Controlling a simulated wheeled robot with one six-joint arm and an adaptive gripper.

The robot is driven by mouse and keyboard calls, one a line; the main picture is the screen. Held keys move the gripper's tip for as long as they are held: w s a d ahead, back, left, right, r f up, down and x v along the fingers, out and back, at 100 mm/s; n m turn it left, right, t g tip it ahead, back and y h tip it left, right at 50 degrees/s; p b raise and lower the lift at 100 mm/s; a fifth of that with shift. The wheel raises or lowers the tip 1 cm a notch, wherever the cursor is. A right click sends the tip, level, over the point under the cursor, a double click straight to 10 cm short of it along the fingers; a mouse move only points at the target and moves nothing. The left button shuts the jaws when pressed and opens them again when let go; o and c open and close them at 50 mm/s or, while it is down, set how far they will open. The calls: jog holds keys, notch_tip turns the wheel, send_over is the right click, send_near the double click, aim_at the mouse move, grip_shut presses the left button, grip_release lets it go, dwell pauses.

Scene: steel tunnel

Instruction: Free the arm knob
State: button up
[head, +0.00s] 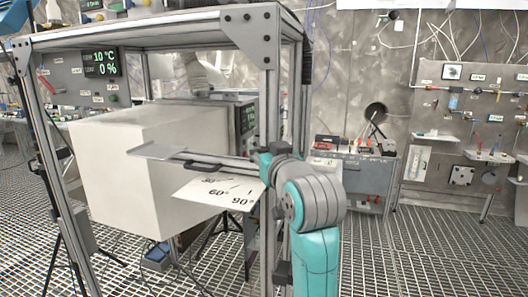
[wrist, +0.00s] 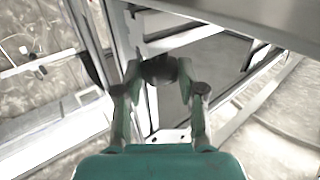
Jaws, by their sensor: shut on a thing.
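The arm knob (wrist: 158,69) is a dark round knob, seen between my fingertips in the wrist view. My gripper (wrist: 159,76) is shut on it, one finger on each side. In the head view my gripper (head: 268,158) is at the frame's front post, and my own wrist hides the knob. A metal arm (head: 225,160) runs left from there, roughly level, with a flat plate (head: 158,151) at its left end. A white angle card (head: 215,191) marked 60° and 90° is below the arm.
A large white block (head: 130,165) stands inside the aluminium frame (head: 269,90), behind the arm. A display (head: 101,63) reads 10 °C and 0 %. A grey bench (head: 350,180) and a tool panel (head: 470,110) stand at right. The grated floor (head: 430,255) there is clear.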

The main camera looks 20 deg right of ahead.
jog(key=shift+d+n+y, duration=0.1)
jog(key=shift+n+y, duration=0.2)
jog(key=shift+y, duration=0.2)
jog(key=n+y, duration=0.2)
jog(key=y, duration=0.1)
jog(key=n+g+y, duration=0.1)
jog(key=shift+d+y, duration=0.3)
jog(key=shift+y, duration=0.1)
jog(key=n+g+y, duration=0.1)
jog(key=y, duration=0.1)
jog(key=n+g+y, duration=0.1)
jog(key=n+y, duration=0.1)
jog(key=shift+w+d+n+y, duration=0.15)
jog(key=shift+n+y, duration=0.15)
jog(key=shift+y, duration=0.1)
jog(key=shift+w+n+g+y, duration=0.1)
jog(key=shift+n+g+y, duration=1.5)
jog(key=shift+g+y, duration=0.3)
jog(key=shift+g, duration=0.3)
jog(key=o, duration=1.2)
jog(key=shift+c, duration=0.2)
jog(key=shift+d, duration=0.1)
